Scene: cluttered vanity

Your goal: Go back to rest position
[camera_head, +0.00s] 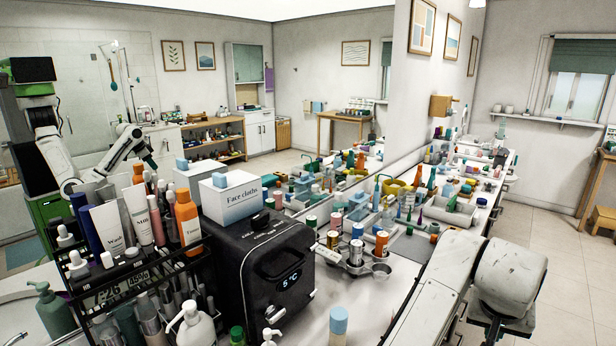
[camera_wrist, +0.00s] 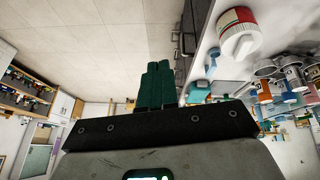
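My gripper (camera_wrist: 155,85) shows in the wrist view as two dark green fingers lying side by side. They look closed against each other, with nothing seen between them. The fingers are over the pale tiled floor (camera_wrist: 80,40), beside the vanity counter's edge, and touch nothing that I can see. In the head view my pale arm (camera_head: 510,270) reaches along the lower right, by the front edge of the counter (camera_head: 365,295). The gripper itself cannot be made out there.
A black cooler box (camera_head: 255,265) carries a face cloths box (camera_head: 231,195). A black rack (camera_head: 150,268) of bottles stands left of it. A blue-capped bottle (camera_head: 338,325) stands near my arm. A mirror backs the counter; floor on the right is open.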

